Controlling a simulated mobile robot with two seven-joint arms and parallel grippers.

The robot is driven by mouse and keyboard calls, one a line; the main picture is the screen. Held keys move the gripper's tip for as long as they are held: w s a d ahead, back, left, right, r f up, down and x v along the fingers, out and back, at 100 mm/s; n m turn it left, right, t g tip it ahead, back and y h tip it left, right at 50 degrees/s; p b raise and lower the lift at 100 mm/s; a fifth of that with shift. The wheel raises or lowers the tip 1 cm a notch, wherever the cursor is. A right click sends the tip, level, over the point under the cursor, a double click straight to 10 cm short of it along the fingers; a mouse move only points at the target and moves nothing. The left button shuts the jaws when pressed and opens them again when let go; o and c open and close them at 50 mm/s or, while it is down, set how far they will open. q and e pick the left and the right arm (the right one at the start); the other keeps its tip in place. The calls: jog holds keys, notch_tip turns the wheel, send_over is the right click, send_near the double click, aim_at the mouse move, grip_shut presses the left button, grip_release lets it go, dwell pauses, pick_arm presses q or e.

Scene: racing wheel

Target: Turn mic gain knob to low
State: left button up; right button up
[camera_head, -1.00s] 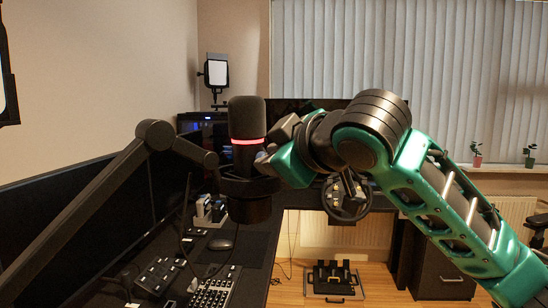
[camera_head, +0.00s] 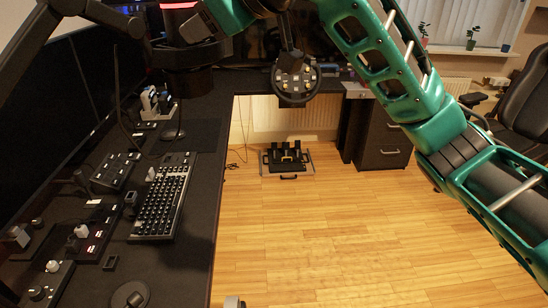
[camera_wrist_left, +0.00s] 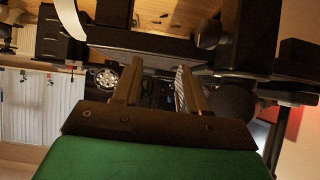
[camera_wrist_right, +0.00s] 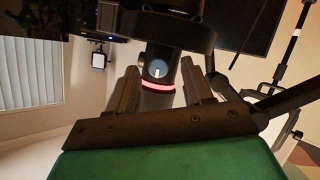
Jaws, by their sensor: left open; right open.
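The mic gain knob (camera_wrist_right: 157,69) is a round blue-grey dial with a pale mark on the dark microphone (camera_wrist_right: 165,98), just above its glowing red ring. In the right wrist view, the knob lies between the fingers of my open right gripper (camera_wrist_right: 160,66); I cannot tell whether they touch it. In the head view, the microphone (camera_head: 185,55) is cut off by the top edge, and my right gripper (camera_head: 200,25) is beside its red ring. My left gripper (camera_wrist_left: 158,75) is open and empty in the left wrist view; I cannot make it out in the head view.
A dark boom arm (camera_head: 30,45) reaches to the microphone from the upper left. Below are a desk with a keyboard (camera_head: 160,200), button boxes (camera_head: 95,230) and a mouse. A steering wheel (camera_head: 295,80) stands behind, with pedals (camera_head: 287,158) on the clear wooden floor.

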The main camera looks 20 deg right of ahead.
jog(key=s+d+r+m+g+y+b, duration=0.15)
jog(key=s+d+r+m, duration=0.25)
jog(key=s+d, duration=0.45)
jog(key=w+f+m, duration=0.2)
jog(key=w+f, duration=0.2)
jog(key=f, duration=0.4)
jog(key=w+f+m, duration=0.1)
jog(key=w+f, duration=0.4)
jog(key=f, duration=0.3)
notch_tip(320, 180, down, 20)
jog(key=d+m+t+h+b, duration=0.1)
jog(key=m+t+h, duration=0.1)
jog(key=shift+s+d, duration=0.35)
jog(key=shift+f, duration=0.1)
